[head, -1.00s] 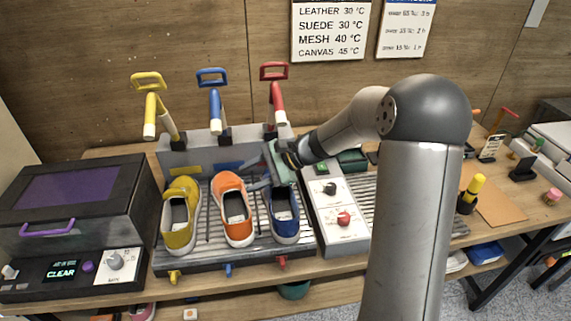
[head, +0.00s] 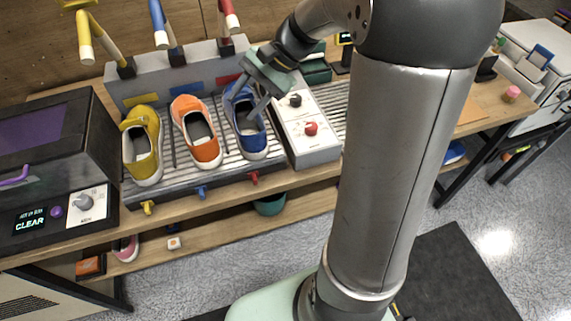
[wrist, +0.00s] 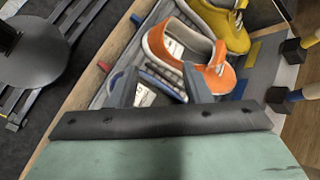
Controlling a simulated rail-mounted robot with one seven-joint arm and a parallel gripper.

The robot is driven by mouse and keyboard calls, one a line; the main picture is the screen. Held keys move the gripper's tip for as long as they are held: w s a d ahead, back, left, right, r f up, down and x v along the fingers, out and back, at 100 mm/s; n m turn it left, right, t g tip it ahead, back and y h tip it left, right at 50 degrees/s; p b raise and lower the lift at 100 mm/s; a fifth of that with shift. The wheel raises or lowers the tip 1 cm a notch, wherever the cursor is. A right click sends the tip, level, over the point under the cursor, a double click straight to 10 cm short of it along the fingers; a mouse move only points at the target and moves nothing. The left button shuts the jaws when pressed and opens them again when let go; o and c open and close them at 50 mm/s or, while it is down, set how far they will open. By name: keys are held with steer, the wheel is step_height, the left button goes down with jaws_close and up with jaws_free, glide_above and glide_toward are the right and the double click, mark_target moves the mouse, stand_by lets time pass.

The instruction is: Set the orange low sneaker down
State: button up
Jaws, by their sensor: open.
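The orange low sneaker (head: 188,107) rests upright in the middle lane of the ridged grey rack (head: 168,188), between the yellow sneaker (head: 142,155) and the blue sneaker (head: 253,142). It also shows in the wrist view (wrist: 216,76), beyond my fingers. My gripper (head: 250,98) is open and empty over the blue sneaker, to the right of the orange one. In the wrist view my gripper (wrist: 158,78) has its fingers spread, with part of the blue sneaker (wrist: 165,86) between them. I cannot tell whether the fingers touch it.
Yellow (head: 95,45), blue (head: 160,25) and red (head: 231,20) levers stand behind the rack. A control box with a red knob (head: 311,129) stands close on its right. A dark machine (head: 60,140) with a purple window stands on its left.

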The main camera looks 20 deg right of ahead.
steer(key=s+a+f+n+h, duration=0.1)
steer(key=s+n+h, duration=0.3)
steer(key=s, duration=0.7)
steer(key=shift+s+a+f+n+g+h, duration=0.3)
steer(key=shift+f+n+g, duration=0.1)
steer(key=shift+f, duration=0.4)
steer(key=shift+o, duration=0.5)
steer(key=s+d+f+n+h, duration=0.1)
steer(key=s+n+h, duration=0.1)
steer(key=s, duration=0.2)
steer(key=s+d+f+n+t+h, duration=0.1)
steer(key=s+d+f+n, duration=0.1)
steer(key=s+n, duration=0.1)
steer(key=shift+s+h, duration=0.4)
steer(key=shift+s, duration=0.4)
